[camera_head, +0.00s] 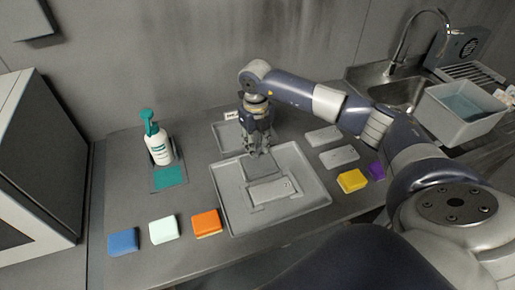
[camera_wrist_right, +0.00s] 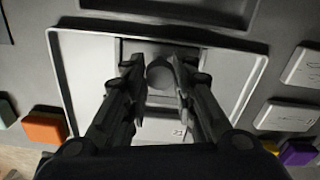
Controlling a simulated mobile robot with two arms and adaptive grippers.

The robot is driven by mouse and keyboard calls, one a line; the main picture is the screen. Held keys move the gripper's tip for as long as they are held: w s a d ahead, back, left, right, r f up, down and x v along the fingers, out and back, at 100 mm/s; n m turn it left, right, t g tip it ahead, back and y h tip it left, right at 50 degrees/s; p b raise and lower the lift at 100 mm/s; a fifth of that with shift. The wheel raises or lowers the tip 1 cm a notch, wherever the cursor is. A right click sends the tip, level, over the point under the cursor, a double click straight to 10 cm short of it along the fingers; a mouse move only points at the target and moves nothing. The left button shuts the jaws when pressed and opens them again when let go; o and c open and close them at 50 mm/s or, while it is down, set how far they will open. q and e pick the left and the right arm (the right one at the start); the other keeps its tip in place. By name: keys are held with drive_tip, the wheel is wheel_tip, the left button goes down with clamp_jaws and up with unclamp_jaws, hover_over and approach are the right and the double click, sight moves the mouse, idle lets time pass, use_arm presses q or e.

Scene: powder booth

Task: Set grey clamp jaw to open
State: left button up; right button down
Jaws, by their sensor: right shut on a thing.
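The grey clamp sits in a light grey tray (camera_head: 226,205) on the bench, with a pale rectangular block (camera_head: 272,190) in its near part. The grey clamp jaw (camera_head: 262,167) is at the far side of that block. My right gripper (camera_head: 257,153) points down at the jaw's far end and partly hides it. In the right wrist view, my right gripper's fingers (camera_wrist_right: 156,68) close on a round grey part (camera_wrist_right: 159,76) of the clamp jaw. How far the jaw stands open is not clear. My left gripper is not in view.
A spray bottle (camera_head: 158,145) stands at the left. Blue (camera_head: 123,242), pale green (camera_head: 164,230) and orange (camera_head: 207,222) sponges line the front; yellow (camera_head: 352,181) and purple (camera_head: 376,170) ones lie right. Two grey plates (camera_head: 338,157) lie beside the tray.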

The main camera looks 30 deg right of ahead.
drive_tip(key=shift+w+r, duration=0.15)
drive_tip(key=c, duration=1.7)
unclamp_jaws()
drive_tip(key=o, duration=0.4)
drive_tip(key=shift+w+d, duration=0.1)
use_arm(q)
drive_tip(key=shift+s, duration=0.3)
use_arm(e)
wheel_tip(320, 180, up, 12)
